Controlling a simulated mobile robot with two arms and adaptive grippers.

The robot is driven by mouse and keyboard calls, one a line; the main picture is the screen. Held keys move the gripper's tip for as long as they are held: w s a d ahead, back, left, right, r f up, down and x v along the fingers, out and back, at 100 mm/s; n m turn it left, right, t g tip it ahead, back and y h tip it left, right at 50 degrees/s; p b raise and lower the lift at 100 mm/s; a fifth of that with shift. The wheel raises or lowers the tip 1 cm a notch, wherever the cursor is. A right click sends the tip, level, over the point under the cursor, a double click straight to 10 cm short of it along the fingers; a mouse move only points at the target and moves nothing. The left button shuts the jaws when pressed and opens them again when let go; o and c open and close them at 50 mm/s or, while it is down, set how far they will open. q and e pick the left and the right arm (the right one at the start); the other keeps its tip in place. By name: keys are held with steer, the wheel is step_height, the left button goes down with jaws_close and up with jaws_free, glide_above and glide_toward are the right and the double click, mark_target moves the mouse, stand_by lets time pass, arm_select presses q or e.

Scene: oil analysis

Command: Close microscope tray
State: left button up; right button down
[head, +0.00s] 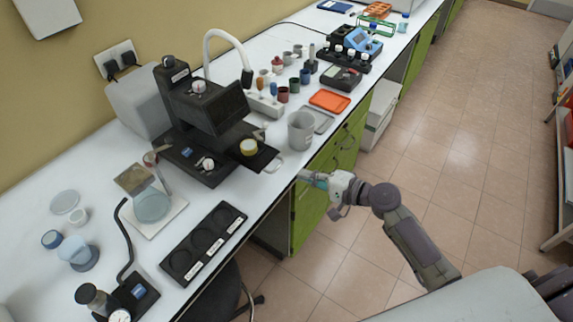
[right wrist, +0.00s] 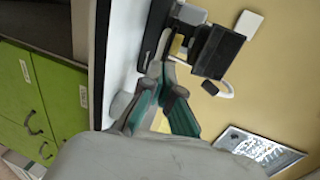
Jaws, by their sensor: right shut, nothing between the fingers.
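The black microscope (head: 205,112) stands on the bench at the left of the head view. Its black tray (head: 262,158) sticks out toward the bench's front edge, with a ring-shaped handle at its end. A round container with a yellow top (head: 249,147) sits at the tray. My right gripper (head: 303,177) is by the bench's front edge, to the right of the tray handle and apart from it. It is shut and empty. In the right wrist view the shut fingers (right wrist: 167,80) point toward the microscope (right wrist: 212,48), seen turned sideways. My left gripper is not in view.
A grey beaker (head: 301,130) stands on the bench right of the tray, near my right gripper. A black holder with round wells (head: 203,243) lies in front of the microscope. Green cabinets (head: 312,213) are under the bench. The floor (head: 440,165) to the right is open.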

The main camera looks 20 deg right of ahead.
steer(key=p, duration=0.1)
glide_toward(255, 152)
steer(key=shift+s+d+f, duration=0.3)
steer(key=shift+s+f, duration=0.1)
steer(key=shift+f, duration=0.2)
steer(key=shift+s+d+f, duration=0.3)
steer(key=shift+s+f, duration=0.1)
steer(key=shift+f, duration=0.25)
steer(key=shift+w+a+f, duration=0.25)
steer(key=shift+w, duration=0.1)
steer(key=shift+w+a, duration=0.2)
steer(key=b+x, duration=0.1)
steer(key=x, duration=0.2)
steer(key=r+b+x, duration=0.1)
steer(key=b+x, duration=0.1)
steer(key=x, duration=0.2)
steer(key=r+b+x, duration=0.1)
steer(key=b+x, duration=0.1)
steer(key=x, duration=0.2)
steer(key=shift+w+a+r, duration=0.1)
steer(key=shift+w, duration=0.15)
steer(key=shift+r, duration=0.4)
